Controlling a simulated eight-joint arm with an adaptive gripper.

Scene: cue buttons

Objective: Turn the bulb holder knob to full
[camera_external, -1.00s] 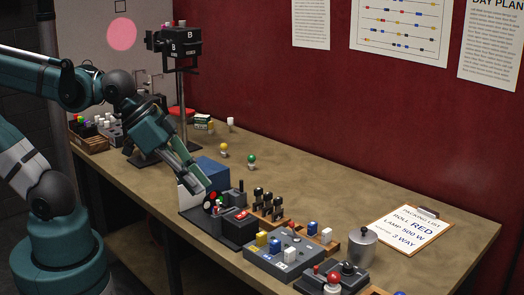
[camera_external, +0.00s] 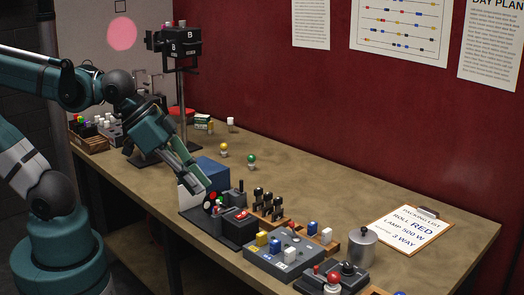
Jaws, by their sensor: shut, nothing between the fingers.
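My gripper (camera_external: 204,191) is shut and empty. It points down at the left end of a dark control unit (camera_external: 205,226) near the table's front edge. Small red and green parts show just by the fingertips, and I cannot tell if the fingers touch them. The bulb holder knob cannot be picked out; my gripper may hide it. A yellow bulb (camera_external: 224,149) and a green bulb (camera_external: 251,161) stand loose on the table behind the gripper.
A row of black levers (camera_external: 265,202) and a grey box with coloured buttons (camera_external: 284,252) stand right of the gripper. A metal canister (camera_external: 362,248), a joystick box (camera_external: 333,282) and a clipboard (camera_external: 407,229) lie farther right. The table's back middle is clear.

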